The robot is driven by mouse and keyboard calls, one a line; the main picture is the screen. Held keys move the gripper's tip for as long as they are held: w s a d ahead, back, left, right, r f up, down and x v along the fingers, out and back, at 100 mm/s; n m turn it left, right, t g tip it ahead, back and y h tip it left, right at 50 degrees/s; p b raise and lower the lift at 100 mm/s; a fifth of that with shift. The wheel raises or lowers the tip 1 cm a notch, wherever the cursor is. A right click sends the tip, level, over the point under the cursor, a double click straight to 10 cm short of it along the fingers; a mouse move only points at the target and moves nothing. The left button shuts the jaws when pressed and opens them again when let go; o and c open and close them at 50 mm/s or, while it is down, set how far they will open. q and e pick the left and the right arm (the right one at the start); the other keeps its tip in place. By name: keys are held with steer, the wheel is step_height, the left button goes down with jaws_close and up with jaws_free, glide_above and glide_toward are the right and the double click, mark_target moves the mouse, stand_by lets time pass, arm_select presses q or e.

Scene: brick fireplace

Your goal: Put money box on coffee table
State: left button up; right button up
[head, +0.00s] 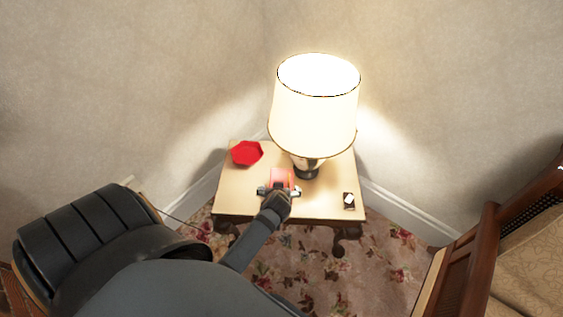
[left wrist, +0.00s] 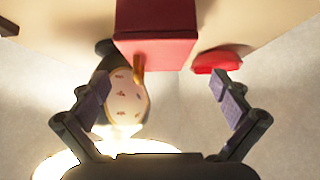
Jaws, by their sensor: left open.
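A small red box (head: 280,176), which looks like the money box, stands on a small side table (head: 235,200) in front of the lamp. It also shows in the left wrist view (left wrist: 155,38) at the top middle, with a small orange-brown piece near its edge. My left gripper (head: 279,190) is open, with its fingers spread to either side of the box's near side. In the left wrist view the fingertips (left wrist: 160,88) are apart and nothing is clamped between them. My right gripper is not in view. No separate coffee table is identifiable.
A lit lamp (head: 314,110) stands close behind the box. A red tray-like dish (head: 247,153) lies at the table's back left. A small dark item with a white top (head: 349,200) lies at its right. Walls meet behind the table. A wooden-framed seat (head: 470,265) stands at right.

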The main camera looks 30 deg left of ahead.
arm_select(q)
steer(key=x, duration=0.3)
steer(key=b+x, duration=0.1)
steer(key=x, duration=0.3)
steer(key=shift+w+d+b, duration=0.1)
steer(key=shift+w+b, duration=0.2)
steer(key=shift+b, duration=0.05)
steer(key=shift+w+f, duration=0.25)
steer(key=shift+w, duration=0.05)
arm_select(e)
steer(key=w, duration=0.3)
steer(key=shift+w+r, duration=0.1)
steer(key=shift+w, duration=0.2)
arm_select(q)
steer(key=shift+r, duration=0.1)
